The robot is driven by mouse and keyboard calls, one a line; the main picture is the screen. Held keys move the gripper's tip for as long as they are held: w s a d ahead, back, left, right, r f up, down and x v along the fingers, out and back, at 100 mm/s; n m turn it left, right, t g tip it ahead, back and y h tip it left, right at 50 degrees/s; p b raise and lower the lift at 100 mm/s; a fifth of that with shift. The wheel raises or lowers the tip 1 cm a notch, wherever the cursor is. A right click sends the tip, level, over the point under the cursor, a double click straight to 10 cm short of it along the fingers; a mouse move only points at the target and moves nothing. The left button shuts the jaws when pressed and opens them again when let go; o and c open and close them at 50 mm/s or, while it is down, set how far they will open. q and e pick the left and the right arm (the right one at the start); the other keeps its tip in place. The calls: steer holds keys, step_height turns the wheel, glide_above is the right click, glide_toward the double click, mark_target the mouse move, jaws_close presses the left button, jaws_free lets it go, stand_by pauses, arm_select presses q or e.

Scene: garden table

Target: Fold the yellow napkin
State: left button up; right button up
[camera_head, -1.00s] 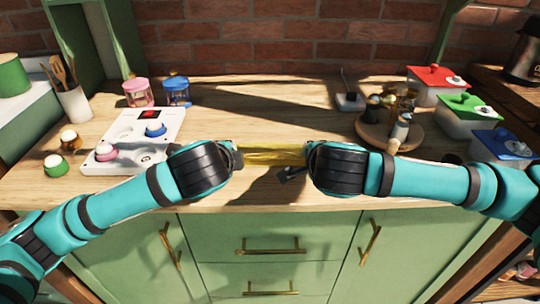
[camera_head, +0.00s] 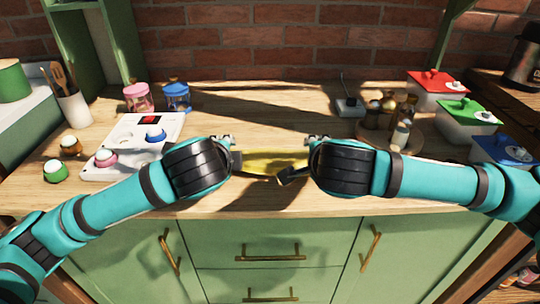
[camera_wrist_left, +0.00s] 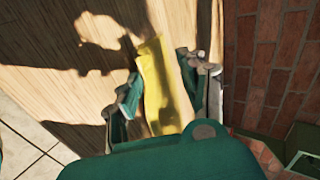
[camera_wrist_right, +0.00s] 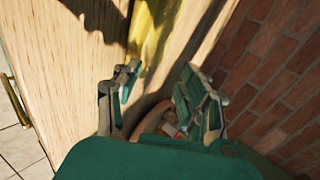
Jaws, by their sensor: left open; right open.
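The yellow napkin (camera_head: 268,161) lies on the wooden counter between my two grippers, its ends partly hidden by them in the head view. My left gripper (camera_wrist_left: 160,80) is open, and the napkin (camera_wrist_left: 153,72) shows as a narrow yellow strip between its fingers in the left wrist view. My right gripper (camera_wrist_right: 160,75) is open with nothing gripped. In the right wrist view, part of the napkin (camera_wrist_right: 152,28) lies just beyond its fingertips, partly in shadow. I cannot tell how many layers the napkin has.
A white panel (camera_head: 120,132) with coloured knobs stands at left, near a pink jar (camera_head: 139,97) and a blue jar (camera_head: 176,96). A round wooden tray (camera_head: 412,142) with bottles and lidded boxes (camera_head: 467,122) stand at right. The counter behind the napkin is mostly clear.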

arm_select(q)
steer(key=s+r, duration=0.5)
steer(key=r, duration=0.1)
steer(key=shift+r, duration=0.4)
arm_select(e)
steer(key=s+r, duration=0.5)
steer(key=r, duration=0.1)
steer(key=shift+r, duration=0.4)
arm_select(q)
steer(key=shift+r, duration=0.1)
arm_select(e)
steer(key=shift+s+r, duration=0.1)
